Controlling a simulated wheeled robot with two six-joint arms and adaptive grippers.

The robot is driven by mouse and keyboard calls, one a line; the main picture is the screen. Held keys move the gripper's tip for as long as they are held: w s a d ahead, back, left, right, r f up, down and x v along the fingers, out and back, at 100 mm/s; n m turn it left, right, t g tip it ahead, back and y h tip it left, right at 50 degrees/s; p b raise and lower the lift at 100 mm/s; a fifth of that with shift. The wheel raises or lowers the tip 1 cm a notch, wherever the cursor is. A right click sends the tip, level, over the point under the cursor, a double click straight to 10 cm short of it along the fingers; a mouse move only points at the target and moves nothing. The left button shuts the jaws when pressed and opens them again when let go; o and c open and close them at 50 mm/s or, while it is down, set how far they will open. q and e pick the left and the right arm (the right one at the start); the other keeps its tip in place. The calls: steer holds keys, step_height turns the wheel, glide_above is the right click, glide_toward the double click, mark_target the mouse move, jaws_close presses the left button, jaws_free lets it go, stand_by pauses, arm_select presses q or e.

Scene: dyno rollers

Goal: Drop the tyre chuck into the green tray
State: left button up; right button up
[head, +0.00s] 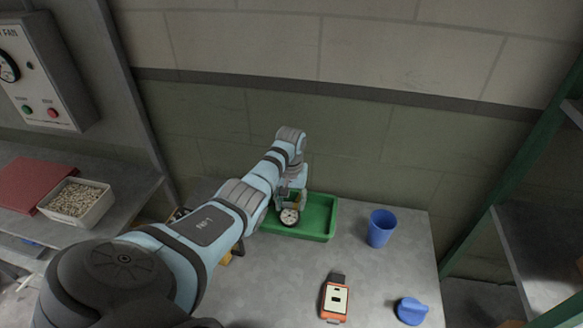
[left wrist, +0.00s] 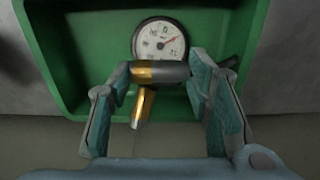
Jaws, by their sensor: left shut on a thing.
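The tyre chuck (left wrist: 160,72), a grey and brass cylinder with a second brass and grey piece angled off it, is between the fingers of my left gripper (left wrist: 163,78). The gripper is shut on it. In the head view my left gripper (head: 293,192) is over the green tray (head: 318,222), near its left part. The tray's green wall also shows in the left wrist view (left wrist: 55,60). The chuck appears held above the tray floor; the exact height is hard to tell. My right gripper is not in view.
A round gauge with a white dial (head: 289,217) appears in the tray's left part, close to the chuck. A blue cup (head: 381,228) stands right of the tray. An orange device (head: 335,299) and a blue object (head: 411,311) lie nearer the front. The bench between them is clear.

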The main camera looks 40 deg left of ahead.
mark_target(291, 203)
arm_select(q)
steer(key=shift+w+a+f, duration=0.1)
steer(key=shift+w+f, duration=0.05)
steer(key=shift+f, duration=0.25)
steer(key=o, duration=1.3)
steer(key=shift+r, duration=0.1)
steer(key=shift+c, duration=0.2)
step_height(291, 203, up, 12)
